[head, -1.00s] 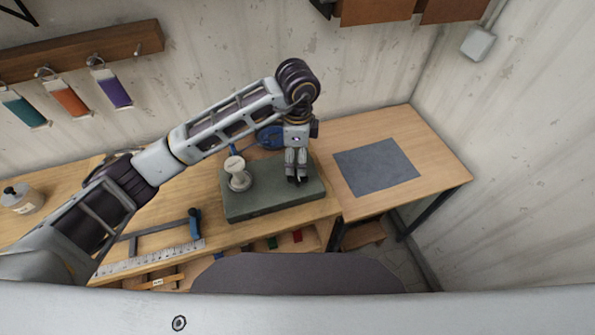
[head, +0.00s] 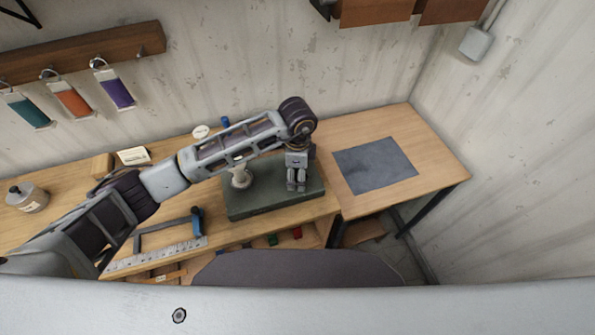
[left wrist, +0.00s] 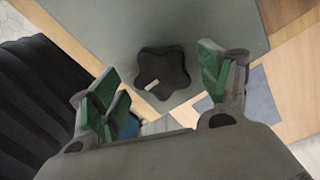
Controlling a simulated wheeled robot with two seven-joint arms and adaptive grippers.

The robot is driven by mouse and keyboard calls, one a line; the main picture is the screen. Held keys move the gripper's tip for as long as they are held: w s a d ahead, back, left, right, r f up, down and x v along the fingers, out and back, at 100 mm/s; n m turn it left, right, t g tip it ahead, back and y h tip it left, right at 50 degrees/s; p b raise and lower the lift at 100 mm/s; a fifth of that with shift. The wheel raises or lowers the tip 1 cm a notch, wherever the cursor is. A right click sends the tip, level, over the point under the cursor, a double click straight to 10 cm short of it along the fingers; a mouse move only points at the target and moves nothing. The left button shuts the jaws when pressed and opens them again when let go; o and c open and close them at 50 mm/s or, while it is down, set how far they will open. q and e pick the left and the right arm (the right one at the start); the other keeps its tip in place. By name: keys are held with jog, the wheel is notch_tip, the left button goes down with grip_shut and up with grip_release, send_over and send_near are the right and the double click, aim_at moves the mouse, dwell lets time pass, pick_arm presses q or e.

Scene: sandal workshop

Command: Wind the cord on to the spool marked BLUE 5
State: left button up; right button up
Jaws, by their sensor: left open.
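A pale spool (head: 240,178) stands on the left part of a dark green block (head: 260,208); my left forearm covers its top, and I cannot read a mark on it. My left gripper (head: 297,188) points down over the right part of the block. In the left wrist view the left gripper (left wrist: 160,85) is open, its green-padded fingers apart. A dark star-shaped knob (left wrist: 165,68) with a small pale mark shows between and beyond the fingers, not gripped. No cord can be made out. My right gripper is out of view.
A grey mat (head: 375,165) lies clear on the right of the bench. A steel ruler (head: 160,255) and a blue-handled tool (head: 197,222) lie at front left. A jar (head: 27,197) stands far left. Teal, orange and purple (head: 117,93) tags hang on the wall.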

pick_arm(q)
jog(key=c, duration=1)
jog(key=shift+m, duration=0.3)
